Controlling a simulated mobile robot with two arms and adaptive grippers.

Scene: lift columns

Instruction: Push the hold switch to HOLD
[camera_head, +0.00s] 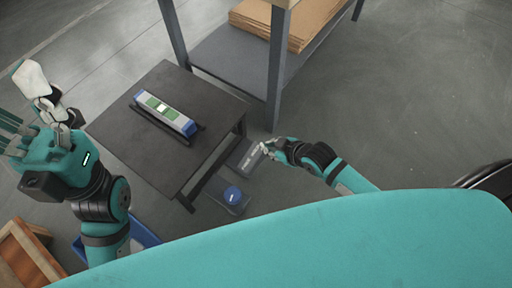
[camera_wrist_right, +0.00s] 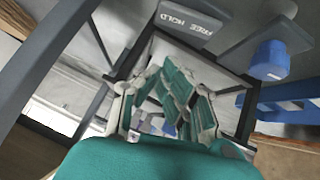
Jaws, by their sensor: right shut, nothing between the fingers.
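The hold switch plate (camera_head: 244,157) is a small grey panel on the low unit beside the black table. In the right wrist view the plate (camera_wrist_right: 188,19) shows the words FREE and HOLD. I cannot make out the switch lever or which side it is on. My right gripper (camera_head: 266,147) is shut and empty, by the plate's right end in the head view. In the wrist view its fingers (camera_wrist_right: 178,100) are below the plate in the picture; contact cannot be told. My left gripper (camera_head: 25,108) is open and empty at the far left, away from the switch.
The black table (camera_head: 190,88) carries a blue-ended device (camera_head: 165,112). A shelf with cardboard (camera_head: 290,22) stands behind. A wooden crate (camera_head: 25,255) is bottom left.

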